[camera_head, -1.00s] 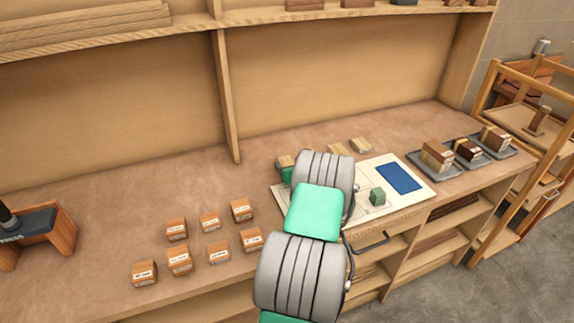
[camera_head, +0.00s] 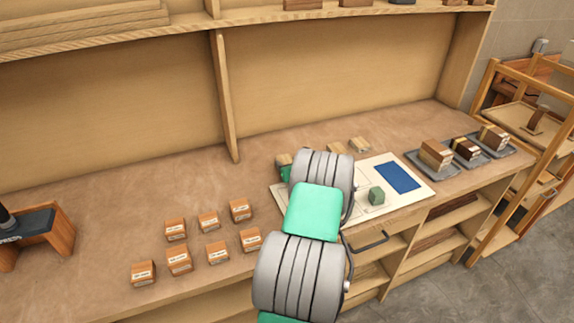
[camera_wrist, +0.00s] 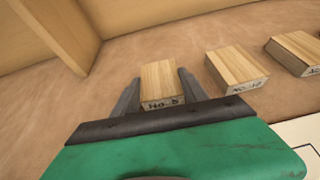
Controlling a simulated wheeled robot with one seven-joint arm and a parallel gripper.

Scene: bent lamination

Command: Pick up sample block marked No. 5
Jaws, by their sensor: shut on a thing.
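The sample block marked No. 5 (camera_wrist: 160,82) is a pale wood block with its label on the near face. In the wrist view my gripper (camera_wrist: 160,76) has one finger on each side of it and is shut on it. The block appears at the counter surface; I cannot tell whether it is lifted. In the head view my arm hides most of the gripper, and a small part of the block (camera_head: 283,159) shows beyond it. Two similar blocks stand to its right, a middle one (camera_wrist: 237,67) and a far one (camera_wrist: 297,52), with labels hard to read.
Several labelled small boxes (camera_head: 218,252) stand left. Grey trays (camera_head: 412,157) with blocks stand at right. A wooden upright (camera_wrist: 62,35) rises at the wrist view's left.

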